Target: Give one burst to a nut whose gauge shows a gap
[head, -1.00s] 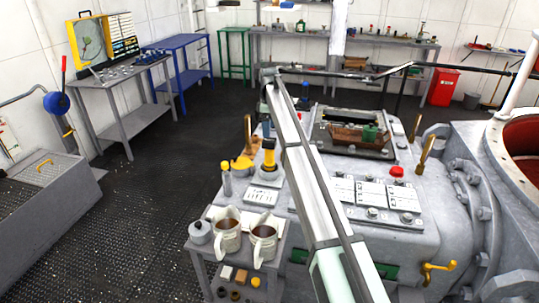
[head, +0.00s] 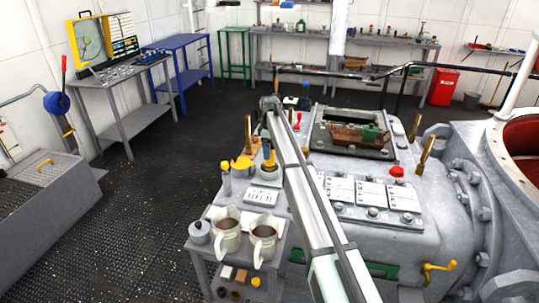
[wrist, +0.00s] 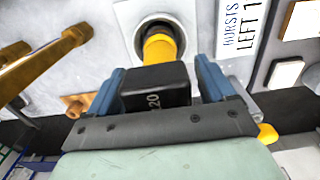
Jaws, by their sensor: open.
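A tool with a black body (wrist: 155,86) and a yellow shaft (wrist: 160,48) stands in a dark round socket. In the head view the tool (head: 269,163) is on the left of the grey machine top. My gripper (wrist: 160,68) is open, its blue fingers on either side of the black body; a gap shows at the right finger. A card (wrist: 243,28) beside the socket reads "BURSTS LEFT 1". Several nuts (head: 373,211) line the front edge of the machine's plate, below white cards (head: 371,195). Any gauge reading is too small to tell.
Two mugs (head: 263,240) stand on a small side table in front of the machine. Brass posts (head: 427,155) and a red knob (head: 397,171) stick up from the machine top. An open hatch (head: 350,130) is behind.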

